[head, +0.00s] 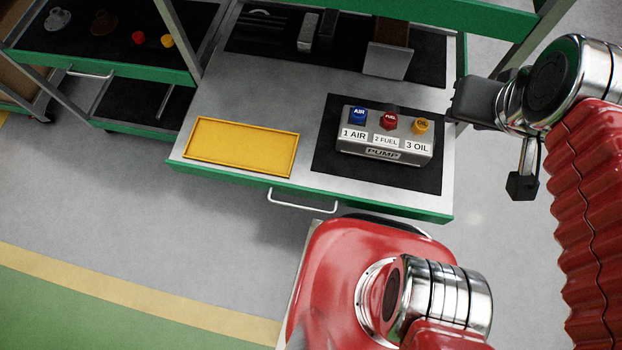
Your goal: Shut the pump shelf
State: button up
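The pump shelf (308,142) is a grey pull-out shelf with a green front edge, and it stands drawn out in front of the cart. Its white bar handle (302,204) is on the front edge. The pump (385,135) sits on a black mat on the shelf's right part, with blue AIR, red FUEL and orange OIL caps on top. My gripper (458,112) is beyond the shelf's right edge, apart from the handle. It is seen side-on, and I cannot tell whether its fingers are open.
A yellow tray (241,147) lies empty on the shelf's left part. Another cart (110,40) with small parts stands at the left. The floor at front left is clear.

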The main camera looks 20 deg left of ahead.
aim_at(266, 111)
jog(key=z, duration=0.15)
jog(key=k, duration=1.5)
jog(key=u, duration=0.65)
jog(key=i, duration=1)
jog(key=u, duration=0.05)
